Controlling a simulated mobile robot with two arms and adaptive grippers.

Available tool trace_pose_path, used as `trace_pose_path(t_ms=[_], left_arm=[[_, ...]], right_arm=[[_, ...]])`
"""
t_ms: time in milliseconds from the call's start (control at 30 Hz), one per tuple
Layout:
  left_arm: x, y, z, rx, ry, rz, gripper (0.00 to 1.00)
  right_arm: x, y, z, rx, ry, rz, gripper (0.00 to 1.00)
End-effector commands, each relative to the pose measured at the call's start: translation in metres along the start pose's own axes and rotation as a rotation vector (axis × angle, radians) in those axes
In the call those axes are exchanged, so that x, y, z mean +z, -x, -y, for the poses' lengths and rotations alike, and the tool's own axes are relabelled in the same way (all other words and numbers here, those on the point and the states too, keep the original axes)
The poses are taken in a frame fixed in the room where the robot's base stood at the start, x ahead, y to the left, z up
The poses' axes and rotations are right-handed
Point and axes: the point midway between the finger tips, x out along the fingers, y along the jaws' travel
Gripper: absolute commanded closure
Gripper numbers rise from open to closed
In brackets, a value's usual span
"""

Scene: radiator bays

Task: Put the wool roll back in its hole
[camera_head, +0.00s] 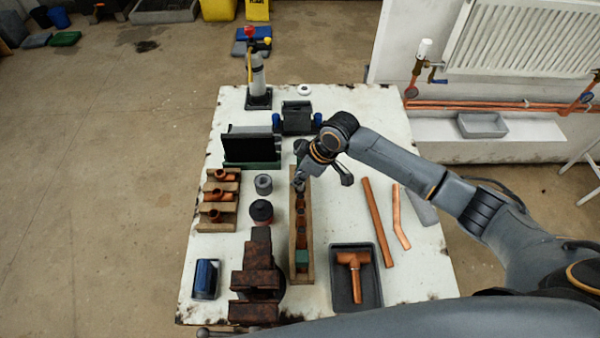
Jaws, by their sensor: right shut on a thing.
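My right gripper (299,184) reaches in from the right and points down over the far end of a long wooden rack (308,205). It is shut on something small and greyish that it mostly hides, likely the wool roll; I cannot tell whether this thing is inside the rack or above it. The rack has a row of holes with brown-orange pieces and a green block (302,258) at the near end. A grey roll (263,184) stands on the table left of the rack, apart from the gripper.
A dark red-lidded can (261,211) and a rusty vise (257,283) stand left of the rack. A fitting holder (217,222) is further left. A grey tray (369,293) and copper pipes (377,221) lie right. A torch (258,78) stands at the back.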

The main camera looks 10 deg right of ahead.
Motion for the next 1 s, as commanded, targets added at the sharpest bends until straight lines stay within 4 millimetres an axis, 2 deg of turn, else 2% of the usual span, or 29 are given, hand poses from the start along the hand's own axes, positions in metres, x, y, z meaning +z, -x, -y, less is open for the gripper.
trace_pose_path(t_ms=[133, 1000], left_arm=[[0.000, -0.005, 0.000, 0.000, 0.000, -0.001, 0.60], [-0.001, -0.005, 0.000, 0.000, 0.000, -0.002, 0.60]], right_arm=[[0.003, -0.008, 0.000, 0.000, 0.000, 0.000, 1.00], [0.007, -0.016, -0.001, 0.001, 0.000, 0.000, 1.00]])
